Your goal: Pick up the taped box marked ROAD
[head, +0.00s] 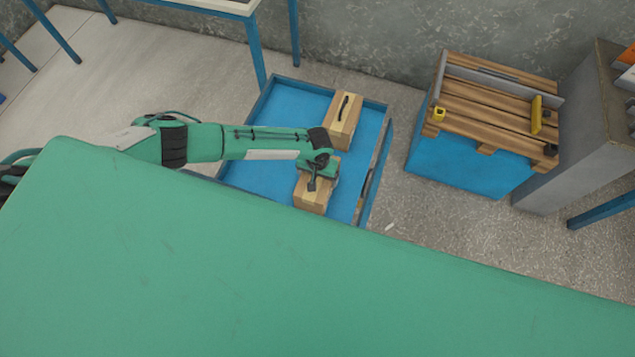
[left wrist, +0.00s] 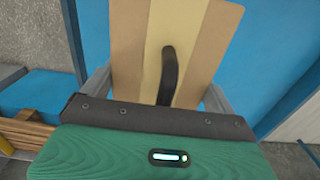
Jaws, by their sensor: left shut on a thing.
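Two wooden-coloured boxes with a paler tape stripe sit in the blue tray (head: 258,120). The farther taped box (head: 341,127) has a dark handle on top and stands apart from my gripper. The nearer taped box (head: 310,194) is under my left gripper (head: 318,172), which hides part of its top. In the left wrist view this box (left wrist: 128,50) shows a pale stripe and a dark handle, with grey fingers of my left gripper (left wrist: 158,92) on both sides. The gripper is shut on it. I can read no ROAD marking on either box. My right gripper is out of view.
The tray has raised rims. To its right stands a blue crate (head: 460,165) topped with wooden slats (head: 490,100), beside a grey block (head: 575,140). A blue-legged table (head: 253,50) is behind the tray. A large green surface fills the foreground.

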